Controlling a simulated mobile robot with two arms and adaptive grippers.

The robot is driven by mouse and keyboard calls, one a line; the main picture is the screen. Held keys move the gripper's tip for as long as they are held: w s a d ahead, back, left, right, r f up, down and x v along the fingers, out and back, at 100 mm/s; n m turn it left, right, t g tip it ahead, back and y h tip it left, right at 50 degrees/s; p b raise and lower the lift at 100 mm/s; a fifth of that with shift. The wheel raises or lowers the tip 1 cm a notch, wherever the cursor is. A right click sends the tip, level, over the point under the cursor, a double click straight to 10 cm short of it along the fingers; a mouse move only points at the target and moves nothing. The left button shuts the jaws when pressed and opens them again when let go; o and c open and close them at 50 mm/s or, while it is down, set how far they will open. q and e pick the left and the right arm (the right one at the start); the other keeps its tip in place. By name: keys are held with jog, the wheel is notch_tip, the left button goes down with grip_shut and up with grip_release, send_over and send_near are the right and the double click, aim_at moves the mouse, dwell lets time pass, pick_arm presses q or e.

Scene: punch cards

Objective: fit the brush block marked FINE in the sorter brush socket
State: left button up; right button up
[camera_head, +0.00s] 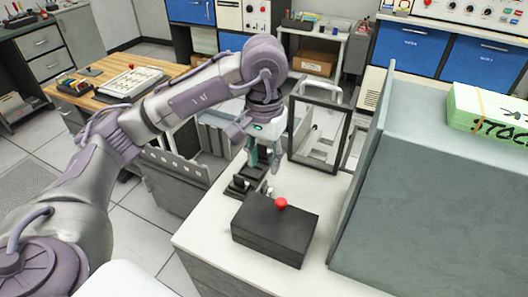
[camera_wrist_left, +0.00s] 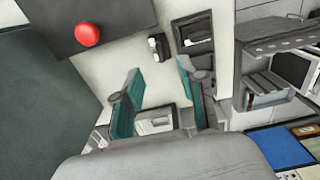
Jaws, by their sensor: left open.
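My left gripper (camera_head: 264,158) is over the white-topped bench and points down. In the left wrist view its two teal fingers stand apart with nothing between them (camera_wrist_left: 160,95). Small dark parts (camera_head: 241,186) sit on the bench just below and beside the fingers. In the left wrist view a dark rectangular holder with a recess (camera_wrist_left: 193,33) and a small black-and-white part (camera_wrist_left: 157,47) lie beyond the fingertips. I cannot tell which part is the FINE brush block or the brush socket; no such marking is readable. My right gripper is not in view.
A black box (camera_head: 270,232) with a red button (camera_head: 281,204) stands in front of the gripper. A dark-framed clear guard (camera_head: 318,134) stands open behind it. A tall grey-green cabinet (camera_head: 440,165) bearing a green-white card stack (camera_head: 490,113) blocks the right side.

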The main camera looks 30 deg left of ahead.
pick_arm(q)
jog(key=shift+r, duration=1.5)
